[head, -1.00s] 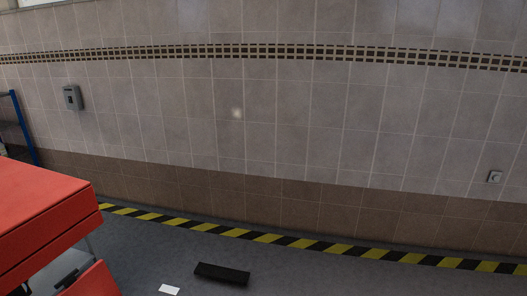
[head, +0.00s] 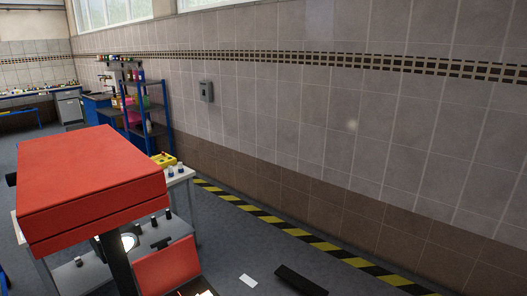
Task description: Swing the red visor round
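A large red box-like body (head: 90,190) stands at the left of the head view, close to me, over a dark upright post (head: 117,262). A smaller tilted red panel (head: 167,270) shows below it to the right. I cannot tell which of these red parts is the visor. A bright round light (head: 129,242) shows beside the post. My gripper is not in view.
A pale workbench (head: 181,178) with a yellow box (head: 164,159) stands behind the red body. A blue shelf rack (head: 150,110) is farther back. A black bar (head: 300,281) and a white card (head: 248,281) lie on the floor before the striped wall edge.

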